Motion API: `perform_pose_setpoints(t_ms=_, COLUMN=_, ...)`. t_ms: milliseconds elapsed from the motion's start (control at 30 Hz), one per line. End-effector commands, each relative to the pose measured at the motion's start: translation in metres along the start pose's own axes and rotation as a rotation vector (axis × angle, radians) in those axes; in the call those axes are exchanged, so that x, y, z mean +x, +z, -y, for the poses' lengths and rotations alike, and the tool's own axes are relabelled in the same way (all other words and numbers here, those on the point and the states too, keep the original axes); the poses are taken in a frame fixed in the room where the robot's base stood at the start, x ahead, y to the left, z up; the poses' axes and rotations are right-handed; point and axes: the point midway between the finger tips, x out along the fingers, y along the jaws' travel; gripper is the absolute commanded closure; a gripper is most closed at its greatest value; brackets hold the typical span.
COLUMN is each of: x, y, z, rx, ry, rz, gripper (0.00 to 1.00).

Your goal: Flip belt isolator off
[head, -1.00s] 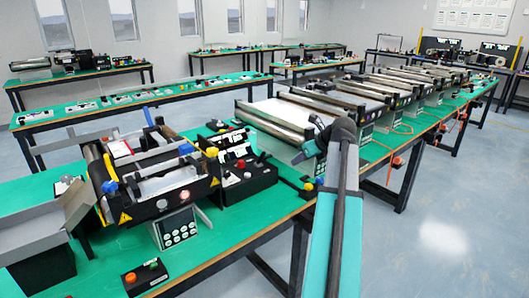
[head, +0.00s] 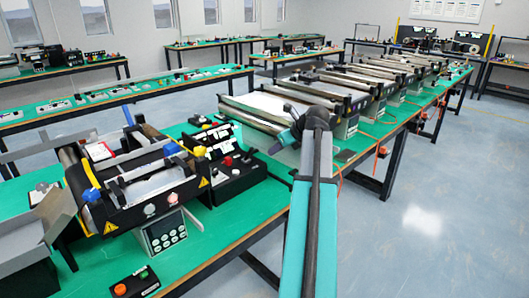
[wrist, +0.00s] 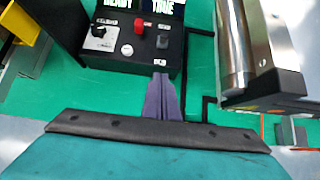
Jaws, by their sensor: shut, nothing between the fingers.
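A black control box (wrist: 138,52) stands at the top of the wrist view. It carries a black toggle (wrist: 99,31) at left, a red button (wrist: 140,27) in the middle and a dark switch (wrist: 163,41) at right. Their labels are too small to read, so I cannot tell which is the belt isolator. My gripper (wrist: 161,80) is shut and empty, its purple fingers together just below the box's front right edge, apart from the switches. In the head view the box (head: 232,184) sits on the green bench, left of my gripper (head: 273,150).
A metal roller (wrist: 235,45) with a dark end block is right of the fingers in the wrist view. In the head view a conveyor unit with a keypad (head: 166,234) and a small button box (head: 135,283) stand at left. A row of conveyors (head: 256,117) runs beyond.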

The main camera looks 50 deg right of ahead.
Motion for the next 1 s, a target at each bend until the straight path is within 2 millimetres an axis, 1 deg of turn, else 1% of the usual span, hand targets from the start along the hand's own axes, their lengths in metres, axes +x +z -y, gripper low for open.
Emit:
perform_pose_setpoints(t_ms=167, x=0.013, y=-0.001, z=0.003, rx=0.003, ry=-0.002, rz=0.0, gripper=1.0)
perform_pose_setpoints(t_ms=267, x=0.025, y=-0.002, z=0.003, rx=0.003, ry=-0.001, rz=-0.002, gripper=1.0)
perform_pose_setpoints(t_ms=767, x=0.096, y=-0.002, z=0.004, rx=0.004, ry=-0.003, rz=-0.002, gripper=1.0)
perform_pose_setpoints(t_ms=833, x=0.097, y=0.01, z=0.005, rx=0.002, ry=-0.004, rz=0.001, gripper=1.0)
perform_pose_setpoints(t_ms=1000, x=0.101, y=0.027, z=0.005, rx=0.003, ry=-0.004, rz=0.0, gripper=1.0)
